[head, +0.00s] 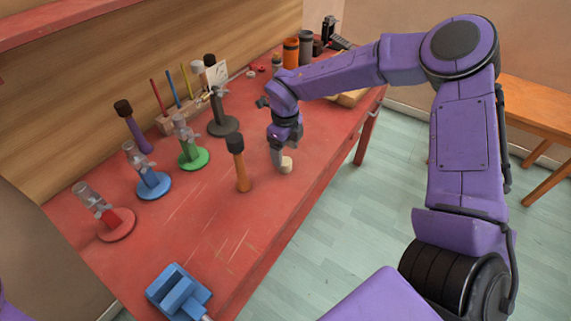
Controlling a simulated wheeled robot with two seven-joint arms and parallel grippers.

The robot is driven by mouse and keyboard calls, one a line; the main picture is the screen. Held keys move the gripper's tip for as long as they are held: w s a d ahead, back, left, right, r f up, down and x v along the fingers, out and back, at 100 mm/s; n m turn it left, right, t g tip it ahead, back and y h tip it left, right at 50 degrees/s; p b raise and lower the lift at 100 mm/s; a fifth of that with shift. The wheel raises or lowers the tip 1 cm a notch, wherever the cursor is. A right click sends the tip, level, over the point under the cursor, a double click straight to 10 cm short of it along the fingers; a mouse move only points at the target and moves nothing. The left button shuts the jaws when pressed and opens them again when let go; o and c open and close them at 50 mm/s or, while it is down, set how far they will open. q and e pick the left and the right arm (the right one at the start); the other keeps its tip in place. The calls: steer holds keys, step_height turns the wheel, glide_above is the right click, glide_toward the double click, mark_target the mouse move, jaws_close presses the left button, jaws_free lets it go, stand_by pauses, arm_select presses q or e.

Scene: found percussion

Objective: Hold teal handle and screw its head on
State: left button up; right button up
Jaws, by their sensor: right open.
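My right gripper (279,158) is open, pointing down over the red table near its front edge. A small pale tan piece (286,165), possibly a mallet head, is at its fingertips; I cannot tell whether they touch it. I cannot make out a teal handle in this view. An orange-brown mallet (241,174) with a dark head stands upright left of the gripper. A purple-handled mallet (136,133) with a dark head leans farther back. My left gripper is out of view.
Clamp stands with red (116,224), blue (153,186), green (193,156) and dark (223,127) bases line the left of the table (190,225). A blue vise (178,293) is at the near edge. Cans (291,52) stand at the back. The front middle is clear.

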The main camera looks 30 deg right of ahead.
mark_target(285, 161)
steer(key=shift+w+f, duration=0.1)
steer(key=shift+f, duration=0.35)
step_height(285, 161, down, 4)
steer(key=shift+w+d+r+p, duration=0.1)
steer(key=shift+p, duration=0.7)
steer(key=shift+f, duration=0.35)
steer(key=c, duration=1.1)
